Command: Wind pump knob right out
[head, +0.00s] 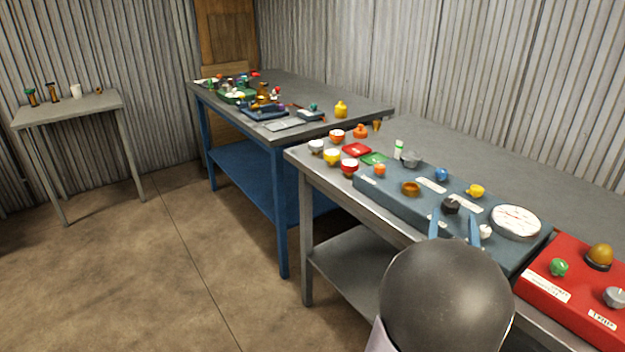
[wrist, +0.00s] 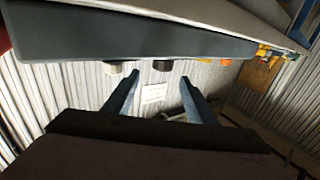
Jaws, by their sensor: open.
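A long blue-grey control box (head: 395,198) lies on the near bench with several coloured knobs and white labels. I cannot read which knob is the pump knob. A black knob (head: 450,205) sits near the box's front edge; a white knob (head: 485,231) is to its right. In the wrist view the black knob (wrist: 162,65) and a pale knob (wrist: 113,68) stick out from the box (wrist: 130,38). My gripper (head: 455,218) is open and empty, its blue fingers at the box's front. In the wrist view, the black knob appears between the fingertips (wrist: 159,77); contact is unclear.
A round white dial (head: 515,222) and a yellow knob (head: 476,191) stand close by. A red box (head: 575,292) with knobs is at right. Small cups and knobs crowd the bench's left end. The rear of the near bench (head: 520,160) is clear.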

